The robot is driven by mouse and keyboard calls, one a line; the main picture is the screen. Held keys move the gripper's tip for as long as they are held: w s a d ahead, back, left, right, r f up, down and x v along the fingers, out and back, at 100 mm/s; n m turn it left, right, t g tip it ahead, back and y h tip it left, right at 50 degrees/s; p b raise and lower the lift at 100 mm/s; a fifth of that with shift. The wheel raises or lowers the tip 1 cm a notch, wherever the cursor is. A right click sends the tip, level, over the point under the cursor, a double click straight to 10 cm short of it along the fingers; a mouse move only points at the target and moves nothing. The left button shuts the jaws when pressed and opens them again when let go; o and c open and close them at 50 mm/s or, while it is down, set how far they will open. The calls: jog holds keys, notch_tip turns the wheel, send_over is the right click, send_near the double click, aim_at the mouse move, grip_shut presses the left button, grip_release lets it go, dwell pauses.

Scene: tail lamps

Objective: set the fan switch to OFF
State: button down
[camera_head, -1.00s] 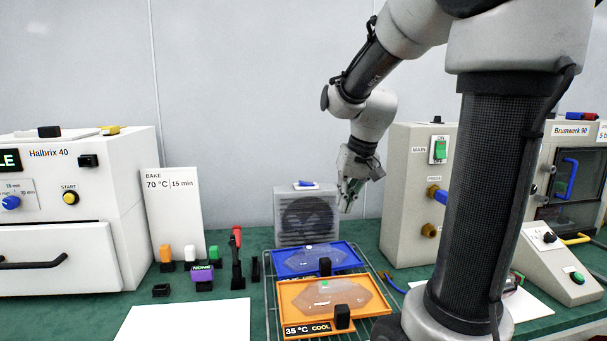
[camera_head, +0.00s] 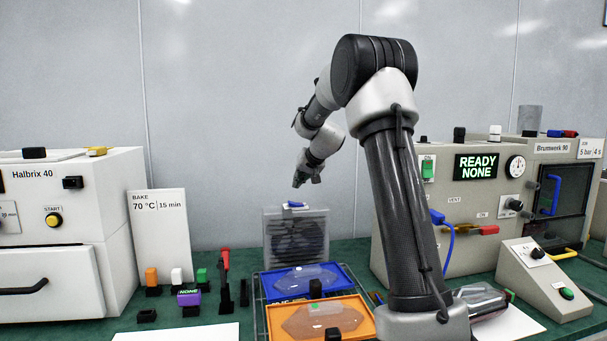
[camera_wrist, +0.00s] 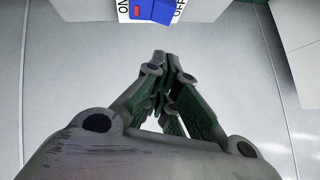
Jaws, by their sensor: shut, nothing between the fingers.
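The fan (camera_head: 297,238) is a grey box with a dark round grille, standing behind the trays. Its blue switch (camera_head: 295,204) sits on a white plate on top. In the wrist view the blue rocker switch (camera_wrist: 153,9) is at the top edge, partly cut off, between an ON label at left and an OFF label at right. A small red mark shows on its ON side; its tilt is hard to tell. My gripper (camera_head: 300,183) is shut and empty, just above the switch and apart from it. Its closed fingertips (camera_wrist: 160,60) show below the switch plate.
A blue tray (camera_head: 349,286) and an orange tray (camera_head: 367,331) are in front of the fan. A white bake card (camera_head: 160,225) stands to the left. The grey press (camera_head: 465,255) is to the right, beyond my arm. The space above the fan is open.

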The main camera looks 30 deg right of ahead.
aim_at(292, 203)
jog(key=f, duration=0.1)
jog(key=w+f, duration=0.1)
jog(key=a+f, duration=0.1)
jog(key=shift+w+f, duration=0.3)
jog(key=shift+f, duration=0.05)
jog(key=shift+a+f, duration=0.25)
jog(key=shift+f, duration=0.4)
jog(key=shift+w, duration=0.1)
